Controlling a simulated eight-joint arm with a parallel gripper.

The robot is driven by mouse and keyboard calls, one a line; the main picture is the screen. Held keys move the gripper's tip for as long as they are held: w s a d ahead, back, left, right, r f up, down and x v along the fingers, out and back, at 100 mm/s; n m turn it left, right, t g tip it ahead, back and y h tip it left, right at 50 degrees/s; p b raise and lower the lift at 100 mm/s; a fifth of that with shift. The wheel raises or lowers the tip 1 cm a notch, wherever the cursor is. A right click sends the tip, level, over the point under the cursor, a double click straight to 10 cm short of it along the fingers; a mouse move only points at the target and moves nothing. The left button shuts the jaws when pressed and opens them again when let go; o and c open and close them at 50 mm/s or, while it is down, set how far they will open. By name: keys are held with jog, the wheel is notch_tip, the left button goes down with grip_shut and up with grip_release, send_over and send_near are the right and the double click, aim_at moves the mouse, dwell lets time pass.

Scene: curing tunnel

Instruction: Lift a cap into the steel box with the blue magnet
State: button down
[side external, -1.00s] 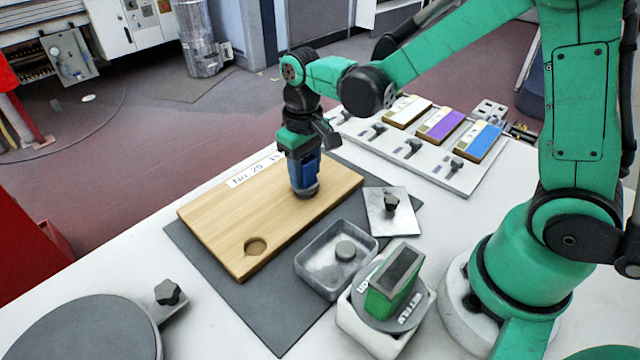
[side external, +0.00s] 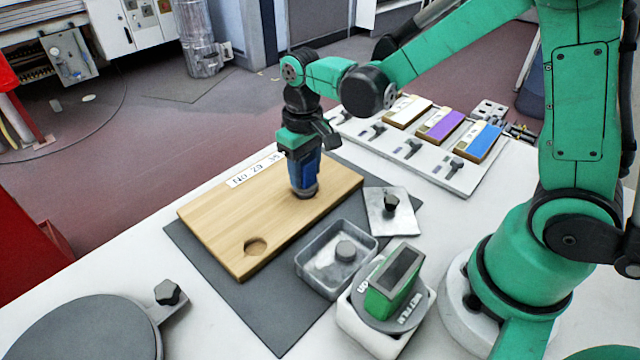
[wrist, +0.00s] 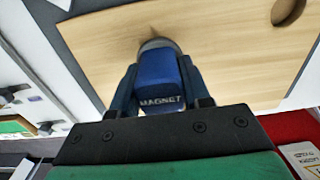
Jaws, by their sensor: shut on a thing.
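My gripper (side external: 302,156) is shut on the blue magnet (side external: 306,174), held upright over the far right part of the wooden board (side external: 235,212). In the wrist view the magnet (wrist: 158,76), lettered MAGNET, sits between my gripper's fingers (wrist: 158,90). Its grey lower end is at the board's surface, by a dark round edge; I cannot tell whether a cap is under it. The steel box (side external: 313,279) stands open in front of the board, with one round grey cap (side external: 345,251) inside. A round recess (side external: 256,246) near the board's front end looks empty.
A steel lid with a dark knob (side external: 391,206) lies right of the box. A white round-topped device with a green block (side external: 393,285) stands close to the box. A grey disc (side external: 85,330) is at the front left. White, purple and blue blocks (side external: 440,125) lie behind.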

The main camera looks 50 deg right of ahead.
jog(key=shift+f, duration=0.45)
jog(key=shift+r, duration=0.1)
dwell(0.5)
jog(key=shift+r, duration=2.45)
jog(key=shift+s+a, duration=0.25)
jog(key=shift+a, duration=0.05)
jog(key=s+a+r+n, duration=0.2)
jog(key=s+a+n, duration=0.3)
jog(key=s+a, duration=0.5)
jog(key=shift+m, duration=0.3)
jog(key=shift+s+d+f, duration=0.3)
jog(key=shift+f, duration=0.8)
jog(key=shift+s+d+f, duration=0.3)
jog(key=shift+s+f, duration=0.05)
jog(key=shift+f, duration=0.8)
jog(key=shift+s+d+f, duration=0.3)
jog(key=shift+f, duration=0.8)
